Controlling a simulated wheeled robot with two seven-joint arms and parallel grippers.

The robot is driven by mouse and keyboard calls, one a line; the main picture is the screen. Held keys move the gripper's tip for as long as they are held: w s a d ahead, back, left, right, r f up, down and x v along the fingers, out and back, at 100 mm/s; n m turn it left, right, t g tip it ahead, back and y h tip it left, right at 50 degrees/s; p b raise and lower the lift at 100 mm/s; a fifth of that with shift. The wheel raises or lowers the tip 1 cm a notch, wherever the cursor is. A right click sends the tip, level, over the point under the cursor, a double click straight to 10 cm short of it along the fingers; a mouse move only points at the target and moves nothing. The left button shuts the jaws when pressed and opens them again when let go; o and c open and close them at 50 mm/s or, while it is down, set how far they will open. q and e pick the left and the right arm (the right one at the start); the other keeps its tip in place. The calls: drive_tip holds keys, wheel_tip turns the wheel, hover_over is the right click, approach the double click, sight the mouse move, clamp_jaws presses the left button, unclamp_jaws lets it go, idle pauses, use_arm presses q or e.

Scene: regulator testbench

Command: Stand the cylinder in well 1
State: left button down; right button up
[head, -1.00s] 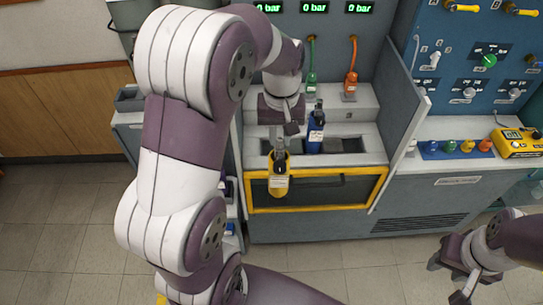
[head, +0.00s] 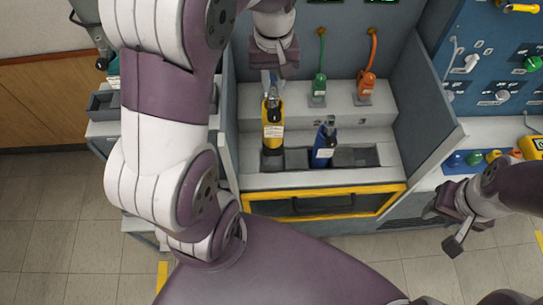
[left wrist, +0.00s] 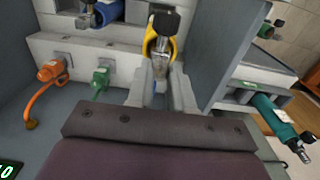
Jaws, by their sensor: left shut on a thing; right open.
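My left gripper (head: 269,78) is shut on the top of a yellow cylinder (head: 272,128) with a white label. The cylinder hangs upright at the left end of the row of wells. Its base is over or at the left well (head: 271,160); I cannot tell whether it is inside. In the left wrist view, the yellow cylinder (left wrist: 158,50) lies beyond my fingers. A blue cylinder (head: 323,150) stands, slightly tilted, in the middle well. The right well (head: 362,155) looks empty. My right gripper (head: 450,226) is open and empty, right of the bench.
Green (head: 319,88) and orange (head: 366,85) regulators with hoses sit on the ledge behind the wells. Grey side panels (head: 424,90) flank the bay. A yellow-framed drawer front (head: 325,204) is below. A teal cylinder (left wrist: 275,115) lies on a side shelf.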

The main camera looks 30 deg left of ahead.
sight(273, 127)
use_arm(q)
drive_tip(key=shift+w+a, duration=0.1)
drive_tip(key=shift+w, duration=0.05)
drive_tip(key=shift+f, duration=0.25)
wheel_tip(273, 127, down, 17)
drive_tip(key=p, duration=0.2)
drive_tip(key=shift+r+p, duration=0.2)
drive_tip(key=shift+p, duration=0.15)
drive_tip(key=shift+f, duration=0.45)
drive_tip(key=c, duration=1)
unclamp_jaws()
